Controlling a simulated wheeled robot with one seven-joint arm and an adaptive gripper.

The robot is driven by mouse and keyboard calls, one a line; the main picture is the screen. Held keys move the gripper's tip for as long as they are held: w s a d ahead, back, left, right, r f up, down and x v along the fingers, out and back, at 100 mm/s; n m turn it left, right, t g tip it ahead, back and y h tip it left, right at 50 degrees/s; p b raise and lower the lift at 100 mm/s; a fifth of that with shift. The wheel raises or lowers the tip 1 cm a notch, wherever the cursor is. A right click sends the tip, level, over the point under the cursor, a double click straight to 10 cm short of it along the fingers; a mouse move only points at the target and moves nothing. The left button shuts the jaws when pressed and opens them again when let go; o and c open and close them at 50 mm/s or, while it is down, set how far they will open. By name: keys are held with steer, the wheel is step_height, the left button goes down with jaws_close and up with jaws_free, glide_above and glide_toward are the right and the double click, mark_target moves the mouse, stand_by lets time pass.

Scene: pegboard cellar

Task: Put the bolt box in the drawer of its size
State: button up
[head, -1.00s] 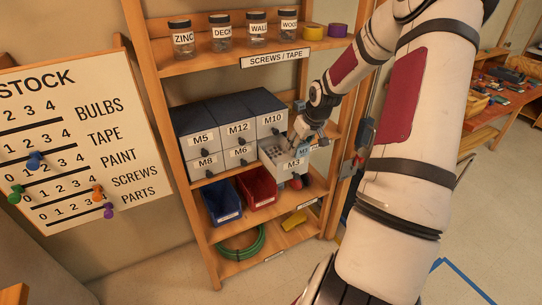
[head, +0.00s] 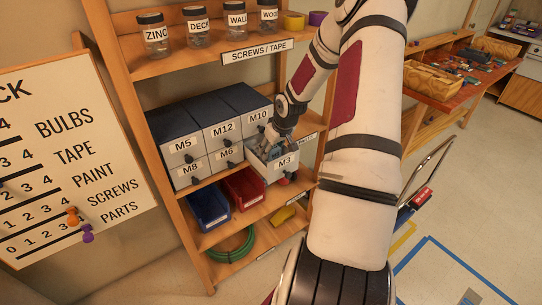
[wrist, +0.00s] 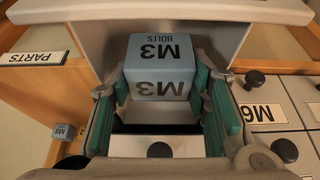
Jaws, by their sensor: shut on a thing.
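The bolt box (wrist: 160,66) is a grey-blue cube marked M3 BOLTS, its lettering upside down in the wrist view. My gripper (wrist: 163,82) is shut on it, with teal pads along its left and right sides. The box is at the open M3 drawer (head: 285,168), which is pulled out at the lower right of the cabinet. Whether the box touches the drawer floor cannot be told. In the head view my gripper (head: 268,144) is over the drawer and hides the box.
Shut drawers M5, M12, M10, M8 and M6 (head: 228,154) adjoin the open one. A blue bin (head: 209,210) and a red bin (head: 244,189) stand below. Another small labelled box (wrist: 64,131) shows at the left in the wrist view.

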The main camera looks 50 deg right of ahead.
mark_target(272, 156)
steer(key=shift+f, duration=1.5)
steer(key=shift+f, duration=0.15)
steer(key=o, duration=1.4)
